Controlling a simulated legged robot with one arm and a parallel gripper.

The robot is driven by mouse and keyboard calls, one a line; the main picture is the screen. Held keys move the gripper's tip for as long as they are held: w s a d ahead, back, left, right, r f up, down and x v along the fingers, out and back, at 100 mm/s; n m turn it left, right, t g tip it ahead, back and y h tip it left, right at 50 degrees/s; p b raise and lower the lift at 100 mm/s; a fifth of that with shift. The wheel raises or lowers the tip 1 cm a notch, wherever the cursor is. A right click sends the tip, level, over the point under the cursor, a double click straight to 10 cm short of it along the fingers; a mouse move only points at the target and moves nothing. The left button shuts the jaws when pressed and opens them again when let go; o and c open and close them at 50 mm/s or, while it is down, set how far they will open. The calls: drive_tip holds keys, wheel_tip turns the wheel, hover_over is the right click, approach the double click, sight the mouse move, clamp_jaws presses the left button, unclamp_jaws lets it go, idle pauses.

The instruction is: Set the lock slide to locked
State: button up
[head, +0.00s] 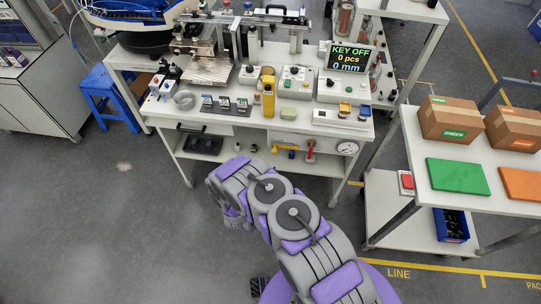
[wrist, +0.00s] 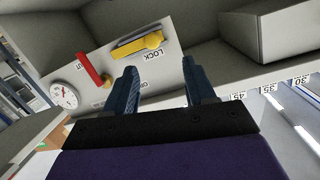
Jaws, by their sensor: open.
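The lock slide (wrist: 138,46) is a yellow bar with a rounded knob at its right end in the wrist view, mounted on a pale panel above an upside-down "LOCK" label. In the head view the yellow slide (head: 289,148) is small, on the panel under the bench top, with its knob at the left end. I cannot read its lock position. My gripper (wrist: 163,78) is open and empty, its two dark fingers pointing toward the panel, apart from the slide. In the head view my arm's end is folded in front of the bench; its fingertips are not clear.
A red lever (wrist: 89,68), a small brass-coloured knob (wrist: 107,81) and a round gauge (wrist: 64,95) share the panel. The bench top (head: 210,116) overhangs it. Open floor (head: 120,220) lies left of my arm.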

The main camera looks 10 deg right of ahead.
drive_tip(key=n+t, duration=0.1)
drive_tip(key=t, duration=0.1)
approach(274, 153)
drive_tip(key=b+x, duration=0.4)
drive_tip(key=x, duration=0.6)
drive_tip(key=shift+w+d+f+b, duration=0.1)
drive_tip(key=shift+w+b, duration=0.2)
drive_tip(key=shift+b, duration=0.05)
drive_tip(key=shift+c, duration=0.4)
clamp_jaws()
